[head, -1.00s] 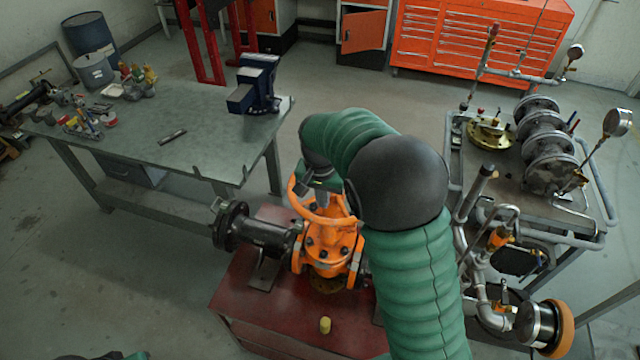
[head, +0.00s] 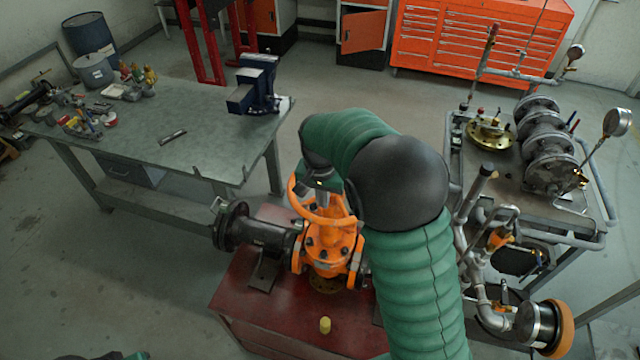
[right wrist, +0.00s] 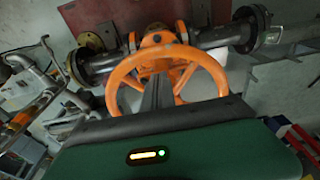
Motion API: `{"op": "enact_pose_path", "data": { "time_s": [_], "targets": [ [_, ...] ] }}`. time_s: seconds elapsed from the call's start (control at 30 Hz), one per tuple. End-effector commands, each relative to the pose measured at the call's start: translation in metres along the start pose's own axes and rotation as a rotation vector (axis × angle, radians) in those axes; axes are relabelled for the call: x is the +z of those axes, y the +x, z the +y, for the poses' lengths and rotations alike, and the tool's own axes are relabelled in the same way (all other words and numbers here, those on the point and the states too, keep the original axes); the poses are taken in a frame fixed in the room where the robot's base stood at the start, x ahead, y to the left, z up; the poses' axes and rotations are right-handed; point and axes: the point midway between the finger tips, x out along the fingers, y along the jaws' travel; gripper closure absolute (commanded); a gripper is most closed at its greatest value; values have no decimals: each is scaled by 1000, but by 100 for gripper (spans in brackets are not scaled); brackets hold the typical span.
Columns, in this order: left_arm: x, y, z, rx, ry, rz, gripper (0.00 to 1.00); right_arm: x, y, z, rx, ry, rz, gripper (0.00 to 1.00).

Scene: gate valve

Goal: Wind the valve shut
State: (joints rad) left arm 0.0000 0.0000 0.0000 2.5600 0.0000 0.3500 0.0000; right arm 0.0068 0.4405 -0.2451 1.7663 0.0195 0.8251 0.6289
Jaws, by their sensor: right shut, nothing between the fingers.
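The orange gate valve (head: 330,245) stands on a red base, with its orange handwheel (head: 296,198) on top. My right arm reaches over it and hides the wheel's far and right parts. My right gripper (head: 322,200) points down at the wheel. In the right wrist view the handwheel (right wrist: 119,75) shows as a ring with spokes. The dark fingers of the right gripper (right wrist: 158,80) are together with nothing between them, and overlap the inside of the ring near the spokes. Whether they touch a spoke or the rim I cannot tell. My left gripper does not show.
Dark flanged pipe (head: 265,235) runs left from the valve. A yellow cap (head: 325,325) sits on the red base (head: 270,310). A workbench (head: 200,150) with a blue vise (head: 258,85) stands at left. A cart (head: 590,235) with pipework and gauges stands close at right.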

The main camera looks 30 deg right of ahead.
Motion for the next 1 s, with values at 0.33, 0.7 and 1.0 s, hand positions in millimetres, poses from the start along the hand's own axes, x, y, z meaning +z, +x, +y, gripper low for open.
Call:
{"op": "enact_pose_path", "data": {
  "time_s": [0.33,0.7,1.0],
  "targets": [
    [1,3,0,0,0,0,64,1,4,0,0,0,0,100],
    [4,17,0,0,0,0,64,4,26,0,1,0,-1,100],
    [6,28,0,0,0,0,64,7,44,0,1,0,0,100]
  ]
}}
